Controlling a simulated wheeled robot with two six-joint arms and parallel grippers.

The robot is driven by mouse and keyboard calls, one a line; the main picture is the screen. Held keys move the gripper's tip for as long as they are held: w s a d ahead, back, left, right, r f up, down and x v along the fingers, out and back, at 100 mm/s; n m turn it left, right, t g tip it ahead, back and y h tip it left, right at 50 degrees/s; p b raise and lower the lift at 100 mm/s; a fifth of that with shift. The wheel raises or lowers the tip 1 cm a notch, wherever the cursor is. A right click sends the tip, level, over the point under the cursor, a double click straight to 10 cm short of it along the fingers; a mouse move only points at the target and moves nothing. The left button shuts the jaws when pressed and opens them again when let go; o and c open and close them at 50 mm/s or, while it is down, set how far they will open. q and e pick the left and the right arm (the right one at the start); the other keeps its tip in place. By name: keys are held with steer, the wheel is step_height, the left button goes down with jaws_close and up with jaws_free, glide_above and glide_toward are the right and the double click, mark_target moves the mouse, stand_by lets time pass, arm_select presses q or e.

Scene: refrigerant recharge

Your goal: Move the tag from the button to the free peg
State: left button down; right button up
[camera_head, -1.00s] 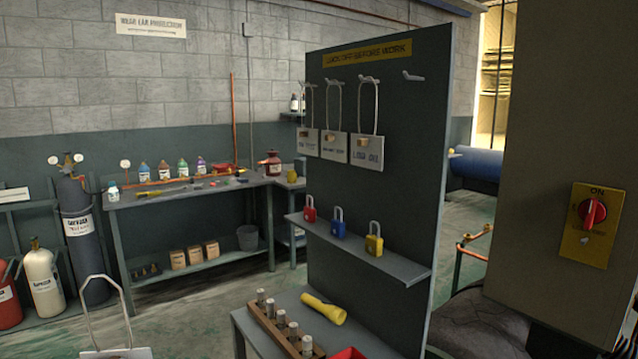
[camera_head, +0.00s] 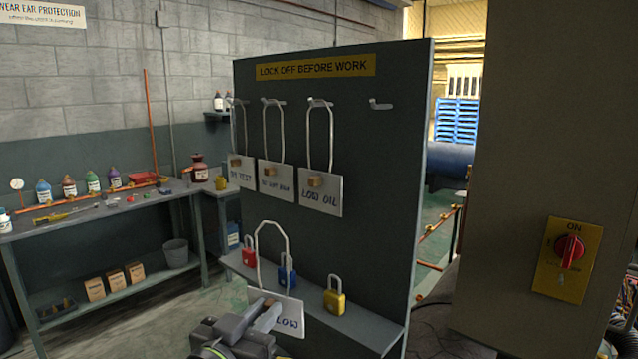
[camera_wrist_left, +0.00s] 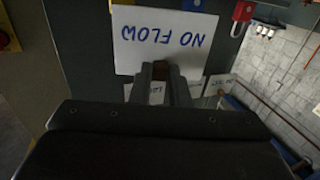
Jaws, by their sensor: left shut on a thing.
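My left gripper (camera_head: 264,318) is shut on a white tag (camera_head: 290,312) with a tall wire loop. The free peg (camera_head: 381,105) is bare, at the board's upper right. Tags hang on the other pegs, including "LOW OIL" (camera_head: 320,192). No button can be made out for certain. My right gripper is out of view.
The dark board (camera_head: 375,180) has a shelf (camera_head: 365,322) with red (camera_head: 249,252), blue (camera_head: 287,270) and yellow (camera_head: 334,297) padlocks. A red switch (camera_head: 569,250) is on a cabinet at right. A workbench (camera_head: 90,215) stands behind at left.

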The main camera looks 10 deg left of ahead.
arm_select(q)
steer(key=s+d+r+m+g+h+p, duration=0.1)
steer(key=d+r+m+g+h+p, duration=0.2)
steer(key=r+p, duration=0.45)
steer(key=s+d+r+m+g+h+p, duration=0.15)
steer(key=d+r+h+p, duration=0.3)
steer(key=r, duration=0.65)
steer(key=w+d+m+b, duration=0.1)
steer(key=w+d+b, duration=0.2)
steer(key=w+d, duration=0.3)
steer(key=w, duration=0.3)
steer(key=shift+w+d+f+b, duration=0.15)
steer(key=shift+d+f+b, duration=0.15)
steer(key=shift+d+b, duration=0.05)
steer(key=shift+h, duration=0.25)
steer(key=c, duration=1.3)
jaws_free()
